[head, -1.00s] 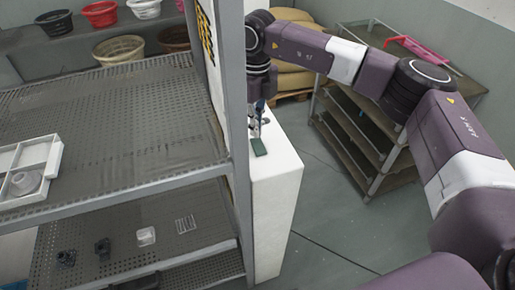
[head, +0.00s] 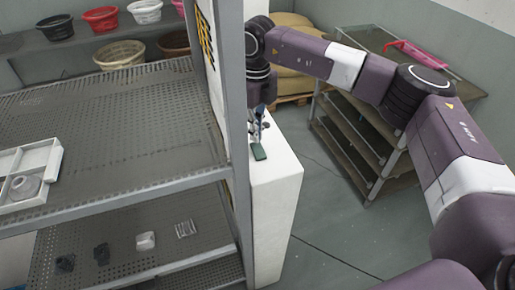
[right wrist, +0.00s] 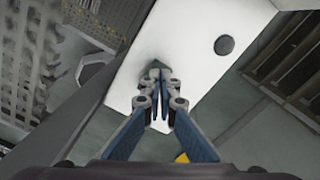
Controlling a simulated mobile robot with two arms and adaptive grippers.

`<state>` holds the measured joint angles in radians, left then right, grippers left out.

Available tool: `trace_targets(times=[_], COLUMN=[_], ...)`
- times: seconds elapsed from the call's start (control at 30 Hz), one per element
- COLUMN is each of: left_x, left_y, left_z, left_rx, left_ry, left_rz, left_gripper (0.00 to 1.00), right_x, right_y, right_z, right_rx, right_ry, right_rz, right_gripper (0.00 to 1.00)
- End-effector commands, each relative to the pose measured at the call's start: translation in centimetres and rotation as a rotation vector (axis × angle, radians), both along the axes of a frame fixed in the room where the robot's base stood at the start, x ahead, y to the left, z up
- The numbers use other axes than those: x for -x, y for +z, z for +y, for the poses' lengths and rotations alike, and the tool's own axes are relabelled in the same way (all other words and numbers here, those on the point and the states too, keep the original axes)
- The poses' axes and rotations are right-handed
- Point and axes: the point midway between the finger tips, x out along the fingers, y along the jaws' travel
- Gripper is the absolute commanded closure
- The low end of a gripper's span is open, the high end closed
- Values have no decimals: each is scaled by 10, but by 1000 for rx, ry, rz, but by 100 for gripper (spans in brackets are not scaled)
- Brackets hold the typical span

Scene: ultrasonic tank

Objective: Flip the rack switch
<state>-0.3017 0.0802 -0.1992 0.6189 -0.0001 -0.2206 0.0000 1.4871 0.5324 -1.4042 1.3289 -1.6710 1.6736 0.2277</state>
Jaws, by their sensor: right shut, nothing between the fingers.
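A white box-shaped cabinet (head: 277,190) stands just right of the metal rack. On its top is a small dark green piece (head: 259,152), which may be the switch; I cannot tell its position. My right gripper (head: 256,137) is over the cabinet top, right behind the green piece in the head view. In the right wrist view, its blue fingers (right wrist: 160,84) are shut and empty, with tips together at the green piece (right wrist: 155,66) and partly hiding it. I cannot tell whether they touch. A dark round knob or button (right wrist: 224,45) is apart from the tips. My left gripper is not in view.
The perforated metal rack (head: 120,195) stands close on the left, its post beside the cabinet. It holds a white tray (head: 50,160) and several small parts. A shelving unit (head: 350,130) with a pink item stands at right. Floor between is clear.

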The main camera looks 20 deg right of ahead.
Motion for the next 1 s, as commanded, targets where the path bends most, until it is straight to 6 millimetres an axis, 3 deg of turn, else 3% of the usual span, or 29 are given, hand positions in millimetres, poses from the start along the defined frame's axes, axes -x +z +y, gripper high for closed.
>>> trace_targets(times=[1.0], left_x=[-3], left_y=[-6], left_z=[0], left_rx=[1], left_ry=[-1], left_rz=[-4], left_gripper=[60], right_x=[0], right_y=[-9], right_z=[0], right_rx=[0], right_ry=[0], right_rz=[0], right_gripper=[100])
